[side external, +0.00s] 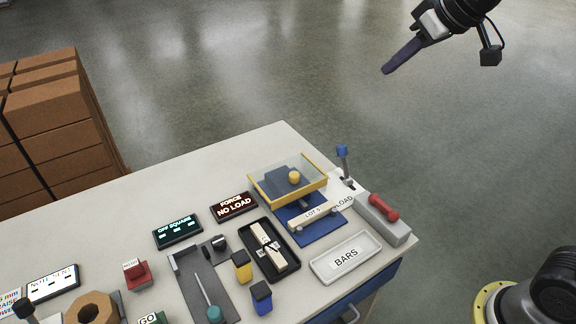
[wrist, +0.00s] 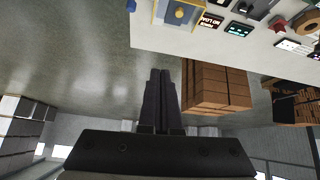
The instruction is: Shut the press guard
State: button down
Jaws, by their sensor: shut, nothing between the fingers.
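The press guard (side external: 262,197), a clear cover with a yellow frame, is at the back of the blue press base (side external: 318,232). A round yellow knob (side external: 294,177) shows at the guard. A pale bar marked LOT 5 (side external: 313,215) lies across the base in front of the guard, not covered by it. The guard also shows at the top of the wrist view (wrist: 158,14). My gripper (side external: 386,71) is shut and empty, high in the air behind and right of the press, well apart from it. Its closed fingers also show in the wrist view (wrist: 160,73).
A blue-topped lever (side external: 342,152) stands right of the guard, near a red handle (side external: 384,208) on a grey block. A white BARS tray (side external: 345,258) lies in front. A black tray (side external: 270,250) and displays are left. The air around my gripper is clear.

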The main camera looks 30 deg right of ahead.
jog(key=w+a+f, duration=0.3)
jog(key=w+f, duration=0.1)
jog(key=w, duration=0.8)
jog(key=n+g, duration=0.2)
jog(key=g, duration=0.2)
send_over(284, 176)
notch_tip(284, 176, down, 22)
jog(key=x, duration=0.9)
jog(key=shift+s+a+f, duration=0.15)
jog(key=shift+s+f, duration=0.1)
jog(key=shift+f, duration=0.25)
jog(key=shift+s+r, duration=0.15)
jog(key=shift+s, duration=0.15)
jog(key=shift+s+d, duration=0.25)
jog(key=shift+s, duration=0.6)
jog(key=shift+s+d, duration=0.3)
jog(key=shift+s, duration=0.5)
